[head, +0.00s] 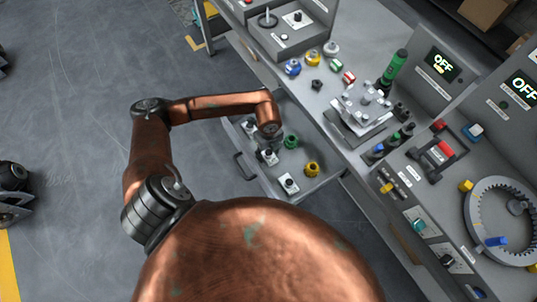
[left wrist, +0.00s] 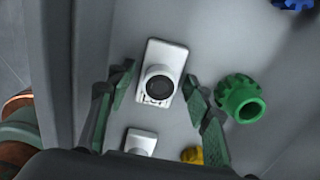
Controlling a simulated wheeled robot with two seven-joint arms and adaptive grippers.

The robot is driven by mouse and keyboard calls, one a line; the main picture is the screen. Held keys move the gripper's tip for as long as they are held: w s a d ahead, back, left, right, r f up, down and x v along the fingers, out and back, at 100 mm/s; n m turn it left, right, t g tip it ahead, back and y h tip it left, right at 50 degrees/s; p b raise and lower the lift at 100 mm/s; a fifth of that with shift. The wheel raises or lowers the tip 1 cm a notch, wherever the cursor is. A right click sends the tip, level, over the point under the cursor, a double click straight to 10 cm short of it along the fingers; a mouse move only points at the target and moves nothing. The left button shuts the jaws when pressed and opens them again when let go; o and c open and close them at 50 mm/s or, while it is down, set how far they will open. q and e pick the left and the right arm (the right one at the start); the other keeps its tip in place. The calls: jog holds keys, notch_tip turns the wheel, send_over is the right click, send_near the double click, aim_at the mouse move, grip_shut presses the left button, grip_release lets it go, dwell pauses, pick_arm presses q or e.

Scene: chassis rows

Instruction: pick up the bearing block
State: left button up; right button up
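The bearing block (left wrist: 161,65), a pale plate with a round dark-bored housing on it, lies in the open drawer. It also shows in the head view (head: 266,157), just below my left gripper (head: 269,143), which partly covers that area. In the left wrist view the left gripper (left wrist: 158,90) is open, with a green-padded finger on each side of the block. Clear gaps show between the fingers and the block, so it is not gripped. Its height above the drawer floor is hard to tell. My right gripper is not in view.
A green gear (left wrist: 240,98) lies right of the block, close to the right finger. A second pale block (left wrist: 140,142) and a yellow gear (left wrist: 192,155) lie nearby. The grey drawer (head: 245,170) has raised walls. The bench above holds several parts.

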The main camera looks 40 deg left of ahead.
pick_arm(q)
grip_shut()
dwell(0.3)
